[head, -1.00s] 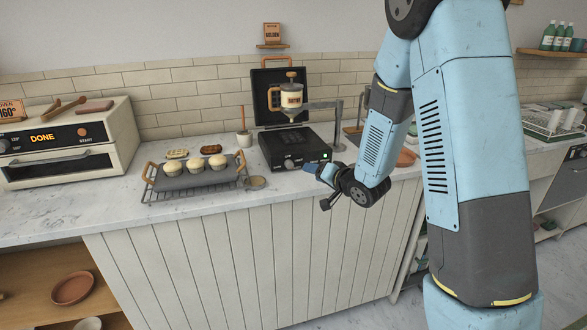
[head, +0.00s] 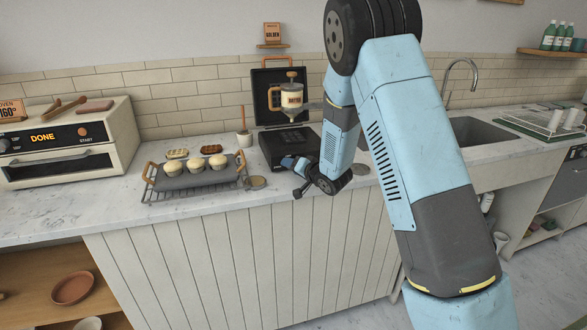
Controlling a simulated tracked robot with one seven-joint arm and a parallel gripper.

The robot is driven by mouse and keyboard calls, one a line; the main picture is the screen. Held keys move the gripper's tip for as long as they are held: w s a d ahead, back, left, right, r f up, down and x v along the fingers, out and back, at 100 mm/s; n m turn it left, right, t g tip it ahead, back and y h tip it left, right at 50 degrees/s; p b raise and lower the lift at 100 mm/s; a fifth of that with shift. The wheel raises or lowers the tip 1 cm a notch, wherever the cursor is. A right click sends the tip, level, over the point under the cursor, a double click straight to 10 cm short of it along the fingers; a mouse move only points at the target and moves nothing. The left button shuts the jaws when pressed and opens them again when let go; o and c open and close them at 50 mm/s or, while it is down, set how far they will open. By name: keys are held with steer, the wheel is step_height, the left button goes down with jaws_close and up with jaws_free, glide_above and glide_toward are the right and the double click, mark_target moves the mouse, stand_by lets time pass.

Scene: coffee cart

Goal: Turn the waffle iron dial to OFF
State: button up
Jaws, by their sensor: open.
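The black waffle iron (head: 272,148) stands on the counter against the tiled wall, its dark lid (head: 261,105) raised. My gripper (head: 289,163) is in front of the iron's front face. The gripper and wrist cover the front panel where the dial sits, so I cannot see the dial or its setting. The jaws are open but small in this view. Whether they touch the dial or surround it cannot be told.
A batter dispenser (head: 292,96) hangs over the iron. The sink (head: 480,131) is right.

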steer(key=shift+c, duration=0.3)
jaws_close()
stand_by(0.5)
steer(key=n+h, duration=0.2)
steer(key=n, duration=0.1)
steer(key=shift+s+a+r+n+h, duration=0.1)
steer(key=shift+a+n+h, duration=0.05)
steer(key=shift+n+h, duration=0.2)
steer(key=n+h, duration=0.2)
steer(key=n, duration=0.1)
steer(key=shift+a, duration=0.2)
steer(key=n+h, duration=0.1)
steer(key=n+t+h, duration=0.1)
steer(key=n, duration=0.1)
steer(key=shift+s+a+h, duration=0.1)
steer(key=shift+a+h, duration=0.1)
steer(key=shift+h, duration=0.05)
steer(key=n+t+h, duration=0.1)
steer(key=n+h, duration=0.1)
steer(key=n, duration=0.1)
steer(key=shift+a+t, duration=0.1)
steer(key=shift+t, duration=0.2)
steer(key=shift+f+n, duration=0.2)
steer(key=shift+n, duration=0.15)
